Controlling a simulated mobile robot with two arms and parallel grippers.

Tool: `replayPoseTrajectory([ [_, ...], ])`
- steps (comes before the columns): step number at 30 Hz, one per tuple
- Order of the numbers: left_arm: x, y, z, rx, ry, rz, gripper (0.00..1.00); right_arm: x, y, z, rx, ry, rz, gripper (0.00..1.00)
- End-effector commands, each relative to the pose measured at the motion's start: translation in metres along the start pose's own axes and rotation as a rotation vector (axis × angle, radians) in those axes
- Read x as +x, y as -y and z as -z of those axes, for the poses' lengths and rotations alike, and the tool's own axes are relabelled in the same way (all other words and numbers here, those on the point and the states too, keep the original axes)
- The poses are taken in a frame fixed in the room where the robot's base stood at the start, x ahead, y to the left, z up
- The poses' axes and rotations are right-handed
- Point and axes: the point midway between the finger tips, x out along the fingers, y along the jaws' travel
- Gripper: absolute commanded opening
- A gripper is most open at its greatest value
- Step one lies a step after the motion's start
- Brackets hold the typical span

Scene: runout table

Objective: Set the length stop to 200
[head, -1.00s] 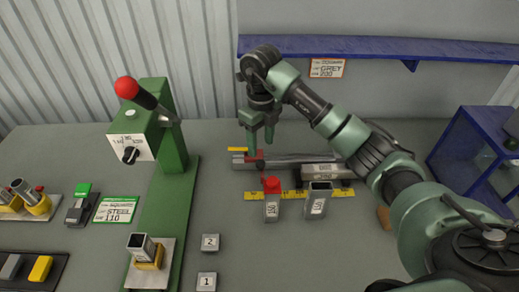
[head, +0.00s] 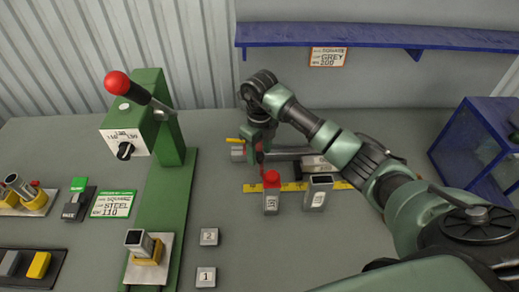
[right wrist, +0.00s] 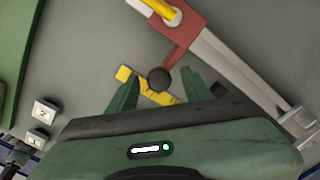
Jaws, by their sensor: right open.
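The length stop is a red block (right wrist: 184,32) with a yellow lever (right wrist: 160,9), mounted on a grey rail (right wrist: 235,75) in the right wrist view. A red arm runs from it to a dark round knob (right wrist: 159,79). In the head view the yellow lever (head: 236,140) shows at the rail's left end, and my arm and gripper partly hide the red block. My right gripper (right wrist: 165,90) is open, with the knob between or just beyond its fingertips; contact cannot be told. A yellow scale (head: 255,187) lies in front of the rail. My left gripper is out of view.
A green press (head: 160,190) stands left. A blue frame (head: 470,150) stands right.

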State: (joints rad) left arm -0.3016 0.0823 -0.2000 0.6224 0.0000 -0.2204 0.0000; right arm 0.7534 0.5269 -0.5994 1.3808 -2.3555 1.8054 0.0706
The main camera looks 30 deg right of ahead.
Motion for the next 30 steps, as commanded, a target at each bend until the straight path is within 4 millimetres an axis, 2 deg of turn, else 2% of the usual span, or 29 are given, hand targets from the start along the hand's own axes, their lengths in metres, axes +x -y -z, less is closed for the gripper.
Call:
replayPoseTrajectory([
  [5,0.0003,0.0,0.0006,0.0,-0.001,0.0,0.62,0.0005,-0.0002,-0.0001,0.0,0.0,0.0,0.5],
  [6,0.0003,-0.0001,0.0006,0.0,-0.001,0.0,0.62,0.0005,-0.0002,-0.0001,0.0,0.0,0.0,0.45],
  [11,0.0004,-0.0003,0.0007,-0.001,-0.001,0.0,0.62,0.0003,-0.0002,-0.0001,0.0,0.0,0.0,0.0],
  [30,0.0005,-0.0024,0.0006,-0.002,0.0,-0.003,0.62,0.0,0.0,-0.0002,0.0,0.001,0.0,0.0],
])
